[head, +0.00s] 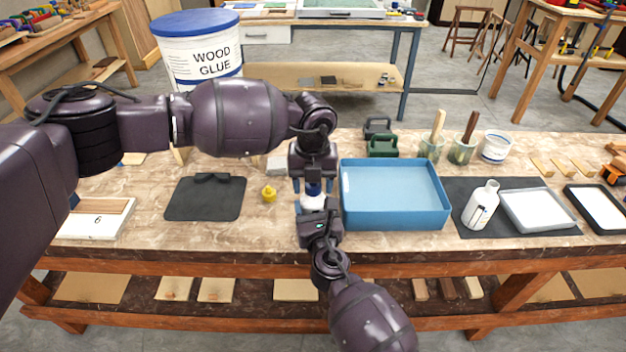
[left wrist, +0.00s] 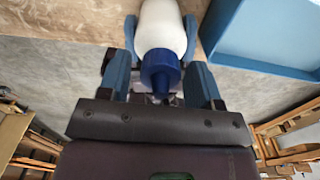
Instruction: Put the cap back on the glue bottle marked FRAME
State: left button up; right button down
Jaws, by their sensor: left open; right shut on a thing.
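A white bottle (head: 313,202) with a blue cap (head: 313,187) stands upright between my two grippers. My right gripper (head: 319,212) is shut on the bottle's body from the front. My left gripper (head: 313,181) points down over its top, open, with the fingers either side of the blue cap. In the left wrist view the blue cap (left wrist: 161,72) sits on the end of the white bottle (left wrist: 162,28), between the open fingers. A small yellow cap (head: 269,193) lies on the bench to the left. A second white bottle (head: 480,207) stands at the right; its label is unreadable.
A blue tray (head: 396,222) is close at the right of the grippers. A black mat (head: 205,200) lies left. White trays (head: 538,212), brush pots (head: 461,152) and a dark green clamp-like object (head: 382,147) stand right and behind. A large glue bucket (head: 200,50) is behind my left arm.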

pick_arm(q)
jog(key=c, duration=0.9)
jog(key=m, duration=0.4)
jog(key=shift+m, duration=0.4)
jog(key=shift+c, duration=0.2)
jog(key=m, duration=0.5)
jog(key=shift+m, duration=0.3)
jog(key=m, duration=0.5)
jog(key=shift+m, duration=0.3)
jog(key=m, duration=0.5)
jog(key=o, duration=1.1)
jog(key=shift+r, duration=0.1)
notch_tip(320, 180, up, 12)
jog(key=shift+f, duration=0.1)
